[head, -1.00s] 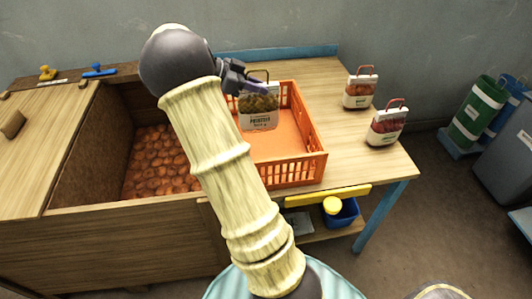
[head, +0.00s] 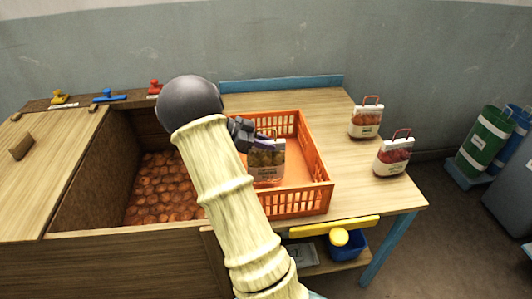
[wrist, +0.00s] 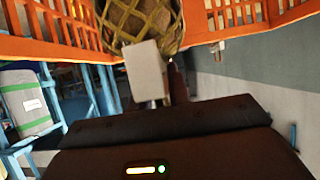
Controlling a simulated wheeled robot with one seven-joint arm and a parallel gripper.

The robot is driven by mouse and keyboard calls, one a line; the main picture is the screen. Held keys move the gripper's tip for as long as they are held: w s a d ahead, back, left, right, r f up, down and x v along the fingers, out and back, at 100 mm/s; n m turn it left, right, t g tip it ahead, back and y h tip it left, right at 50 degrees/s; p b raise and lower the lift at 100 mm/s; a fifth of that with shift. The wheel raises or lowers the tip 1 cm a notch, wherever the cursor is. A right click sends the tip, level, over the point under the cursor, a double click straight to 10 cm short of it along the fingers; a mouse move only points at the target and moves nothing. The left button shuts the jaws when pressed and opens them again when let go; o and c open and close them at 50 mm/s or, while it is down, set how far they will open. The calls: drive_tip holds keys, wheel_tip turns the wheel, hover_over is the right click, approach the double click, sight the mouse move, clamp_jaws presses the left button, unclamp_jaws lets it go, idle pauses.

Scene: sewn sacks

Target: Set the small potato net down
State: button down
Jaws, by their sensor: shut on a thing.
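The small potato net (head: 268,158), a mesh sack with a pale label, is in my gripper (head: 258,136), over or inside the orange crate (head: 312,150) on the table. My gripper is shut on its top, and the net hangs upright. In the wrist view the net (wrist: 140,22) shows close up beyond the finger, between orange crate walls (wrist: 55,48). I cannot tell whether its bottom touches the crate floor.
Two other filled sacks (head: 366,118) (head: 393,155) stand on the table right of the crate. A wooden bin of potatoes (head: 160,188) lies left. The crate's right floor is bare.

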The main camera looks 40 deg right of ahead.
sight(263, 151)
drive_tip(key=shift+f, duration=2)
drive_tip(key=c, duration=1.3)
unclamp_jaws()
drive_tip(key=shift+r, duration=0.2)
drive_tip(key=shift+w+a+r, duration=0.1)
drive_tip(key=shift+w+a, duration=0.1)
drive_tip(key=shift+a, duration=0.05)
drive_tip(key=v, duration=1.1)
drive_tip(key=shift+a+b, duration=0.2)
drive_tip(key=shift+b, duration=0.1)
